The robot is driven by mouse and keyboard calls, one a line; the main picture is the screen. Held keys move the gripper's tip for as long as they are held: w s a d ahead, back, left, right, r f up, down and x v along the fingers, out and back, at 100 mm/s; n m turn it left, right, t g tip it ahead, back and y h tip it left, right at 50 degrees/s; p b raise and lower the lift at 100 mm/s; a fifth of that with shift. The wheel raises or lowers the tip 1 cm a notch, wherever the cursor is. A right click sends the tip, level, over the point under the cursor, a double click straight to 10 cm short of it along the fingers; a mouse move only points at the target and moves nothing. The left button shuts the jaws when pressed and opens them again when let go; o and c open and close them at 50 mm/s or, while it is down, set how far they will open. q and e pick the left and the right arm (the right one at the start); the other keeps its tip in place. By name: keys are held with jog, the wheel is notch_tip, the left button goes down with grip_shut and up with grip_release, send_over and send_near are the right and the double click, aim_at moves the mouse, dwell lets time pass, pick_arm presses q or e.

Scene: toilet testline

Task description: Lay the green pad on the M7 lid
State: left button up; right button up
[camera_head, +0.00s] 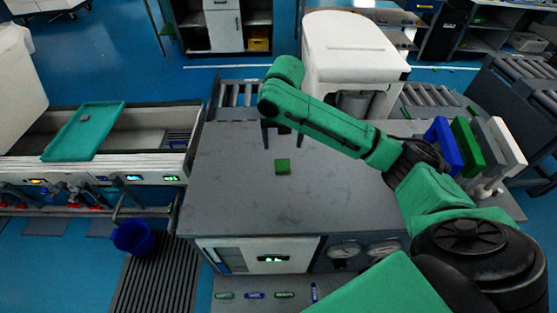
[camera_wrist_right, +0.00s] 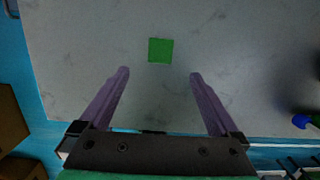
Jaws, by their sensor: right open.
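The green pad (camera_head: 282,166) is a small square lying flat on the grey bench top (camera_head: 235,180). It also shows in the right wrist view (camera_wrist_right: 160,50), just beyond the fingertips and between their lines. My right gripper (camera_head: 282,140) is open and empty above the bench, on the far side of the pad. Its two purple fingers (camera_wrist_right: 159,75) are spread wider than the pad and do not touch it. No M7 label is readable; a white toilet-like unit with a flat lid (camera_head: 350,45) stands behind the bench. My left gripper is out of view.
A teal board (camera_head: 85,131) with a small grey block lies across the trough at left. Blue, green, grey and white upright panels (camera_head: 443,147) stand at right. A blue bucket (camera_head: 133,237) is on the floor. The bench top around the pad is clear.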

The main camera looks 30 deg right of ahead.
jog(key=p, duration=0.1)
send_over(282, 165)
jog(key=s, duration=0.2)
jog(key=f, duration=0.5)
jog(key=shift+a+f, duration=0.1)
jog(key=shift+a, duration=0.1)
jog(key=f, duration=0.2)
jog(key=w+f+p, duration=0.1)
jog(key=f+p, duration=0.1)
jog(key=f, duration=0.1)
jog(key=shift+w+d+f, duration=0.2)
jog(key=shift+w+f, duration=0.1)
jog(key=shift+w, duration=0.1)
jog(key=shift+f, duration=0.15)
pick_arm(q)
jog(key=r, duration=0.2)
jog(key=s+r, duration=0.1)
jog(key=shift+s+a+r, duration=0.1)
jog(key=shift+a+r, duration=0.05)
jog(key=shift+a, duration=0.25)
pick_arm(e)
jog(key=c, duration=1.4)
